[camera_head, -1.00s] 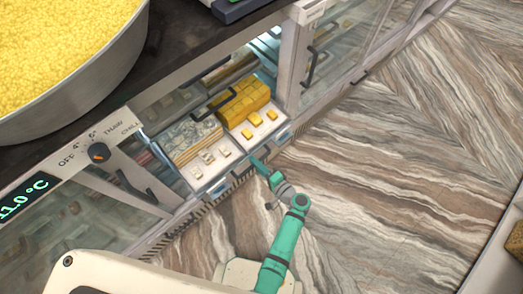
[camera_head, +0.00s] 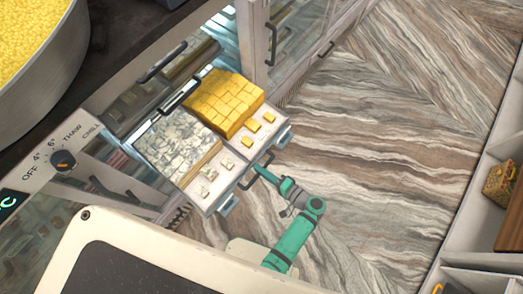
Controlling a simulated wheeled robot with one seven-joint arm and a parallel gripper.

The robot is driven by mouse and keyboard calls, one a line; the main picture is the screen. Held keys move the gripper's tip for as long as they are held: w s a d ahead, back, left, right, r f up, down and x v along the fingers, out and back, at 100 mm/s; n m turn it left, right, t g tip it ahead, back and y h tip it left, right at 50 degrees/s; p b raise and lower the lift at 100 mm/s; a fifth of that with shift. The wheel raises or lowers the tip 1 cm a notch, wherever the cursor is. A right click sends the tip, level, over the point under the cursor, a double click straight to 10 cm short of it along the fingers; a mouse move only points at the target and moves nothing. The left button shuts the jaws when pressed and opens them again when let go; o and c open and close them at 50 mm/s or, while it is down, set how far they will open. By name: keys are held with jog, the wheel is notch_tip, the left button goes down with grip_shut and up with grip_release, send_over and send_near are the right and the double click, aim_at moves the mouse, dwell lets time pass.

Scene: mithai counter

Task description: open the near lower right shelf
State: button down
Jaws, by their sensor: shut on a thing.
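The near lower right shelf (camera_head: 232,188) is a pale drawer pulled well out of the counter over the floor. It carries yellow sweet blocks (camera_head: 222,100), silvery-topped sweets (camera_head: 178,148), and several small loose pieces along its front. My gripper (camera_head: 262,173) is at the shelf's front edge, shut on its dark handle (camera_head: 246,183). The fingertips are small in the head view and partly merge with the handle.
The glass-fronted counter runs along the left, with a control dial (camera_head: 65,160) and a large pan of yellow grains (camera_head: 32,50) on top. The striped floor (camera_head: 390,130) right of the shelf is clear. An open shelving unit (camera_head: 490,165) stands at the far right.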

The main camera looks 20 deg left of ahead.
jog(key=shift+s+a, duration=0.1)
jog(key=shift+s, duration=0.05)
jog(key=c, duration=1.8)
grip_release()
jog(key=shift+o, duration=0.2)
jog(key=v, duration=1.1)
jog(key=shift+f, duration=0.15)
